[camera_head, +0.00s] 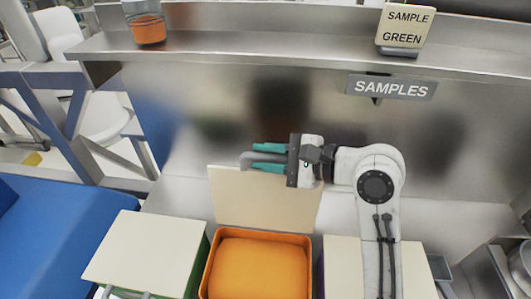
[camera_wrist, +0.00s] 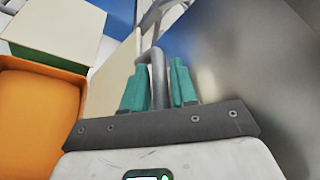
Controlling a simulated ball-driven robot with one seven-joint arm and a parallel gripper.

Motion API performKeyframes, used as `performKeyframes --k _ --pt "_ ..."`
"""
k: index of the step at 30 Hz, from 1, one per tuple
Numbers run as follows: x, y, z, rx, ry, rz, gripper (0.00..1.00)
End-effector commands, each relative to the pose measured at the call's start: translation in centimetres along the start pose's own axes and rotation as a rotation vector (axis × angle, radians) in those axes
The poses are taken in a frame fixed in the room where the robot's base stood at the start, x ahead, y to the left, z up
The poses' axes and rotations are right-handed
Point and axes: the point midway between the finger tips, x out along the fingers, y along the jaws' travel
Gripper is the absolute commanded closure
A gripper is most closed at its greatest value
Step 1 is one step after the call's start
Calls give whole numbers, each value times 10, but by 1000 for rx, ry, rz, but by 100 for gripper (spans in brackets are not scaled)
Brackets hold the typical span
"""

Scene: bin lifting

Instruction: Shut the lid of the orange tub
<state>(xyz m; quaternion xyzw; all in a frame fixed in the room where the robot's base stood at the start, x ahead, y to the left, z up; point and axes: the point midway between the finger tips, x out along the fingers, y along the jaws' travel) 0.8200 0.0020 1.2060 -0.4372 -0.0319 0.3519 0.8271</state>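The orange tub (camera_head: 206,262) stands at the bottom centre of the head view, with an orange fill inside. It also shows at the left of the wrist view (camera_wrist: 52,68). Its cream lid (camera_head: 262,200) stands open, roughly upright, along the tub's back edge. A grey bar handle (camera_head: 246,160) is at the top of the lid. My gripper (camera_head: 262,157) has teal fingers and lies sideways at the handle.
A tub with a closed cream lid (camera_head: 145,252) stands on the left. Another cream lid (camera_head: 341,262) lies on the right, partly behind my arm. A metal wall and shelf (camera_head: 270,45) rise behind, with a SAMPLES sign (camera_head: 392,88). A blue surface (camera_head: 60,235) is at far left.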

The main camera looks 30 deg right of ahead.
Motion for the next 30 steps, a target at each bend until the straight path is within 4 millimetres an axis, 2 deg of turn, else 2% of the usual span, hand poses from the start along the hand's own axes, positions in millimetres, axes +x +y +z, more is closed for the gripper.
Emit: performKeyframes --k 9,18,30 --pt "3 0 0 -1 1 -1 73" --pt "3 0 0 0 1 0 100" --pt "3 0 0 -1 1 0 100"
